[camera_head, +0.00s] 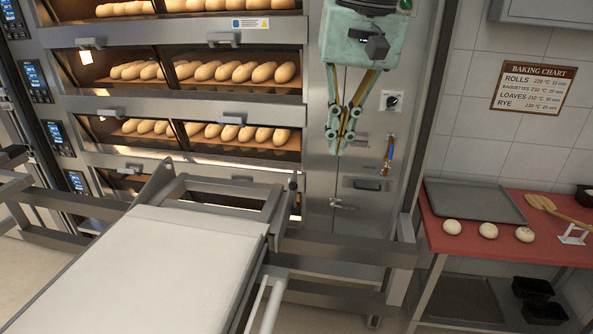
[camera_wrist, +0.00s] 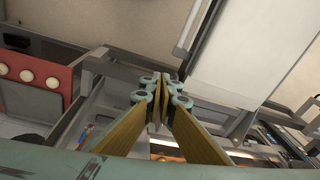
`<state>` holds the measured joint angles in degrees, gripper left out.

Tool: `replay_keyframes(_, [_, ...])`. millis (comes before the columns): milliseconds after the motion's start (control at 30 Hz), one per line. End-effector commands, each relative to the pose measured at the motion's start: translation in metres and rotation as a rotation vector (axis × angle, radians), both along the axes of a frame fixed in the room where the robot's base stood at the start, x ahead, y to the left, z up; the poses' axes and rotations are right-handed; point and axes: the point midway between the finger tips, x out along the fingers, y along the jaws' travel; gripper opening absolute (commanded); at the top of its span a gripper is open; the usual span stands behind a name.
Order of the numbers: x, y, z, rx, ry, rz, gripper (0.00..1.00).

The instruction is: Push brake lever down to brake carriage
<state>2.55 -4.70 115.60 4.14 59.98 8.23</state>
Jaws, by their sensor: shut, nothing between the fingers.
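My gripper (camera_head: 340,145) hangs pointing down in front of the oven's right steel panel, above and to the right of the carriage. Its fingertips are together and empty, touching nothing that I can make out. The wrist view shows the closed fingertips (camera_wrist: 163,88) over the grey rails. The carriage (camera_head: 165,245) has a pale flat bed and a grey frame, and its bed also shows in the wrist view (camera_wrist: 245,50). A short upright lever with a dark knob (camera_head: 293,184) stands at the carriage's far right corner, left of and below my gripper. I cannot tell for sure that it is the brake lever.
The deck oven (camera_head: 160,102) with rows of loaves stands behind the carriage. A small orange-and-blue item (camera_head: 387,157) is on the steel panel. A grey rail (camera_head: 345,248) crosses below my gripper. A red table (camera_head: 440,236) with a tray (camera_head: 475,200) and dough balls stands right.

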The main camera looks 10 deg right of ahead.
Motion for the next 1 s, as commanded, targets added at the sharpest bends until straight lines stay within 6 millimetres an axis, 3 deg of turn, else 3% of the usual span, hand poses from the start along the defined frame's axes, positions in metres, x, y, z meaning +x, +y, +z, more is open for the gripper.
replay_keyframes(433, [0.091, -0.006, 0.003, 0.033, 0.062, -0.067, 0.00])
replay_keyframes(1000, [0.199, -0.015, -0.019, 0.073, 0.141, -0.150, 0.00])
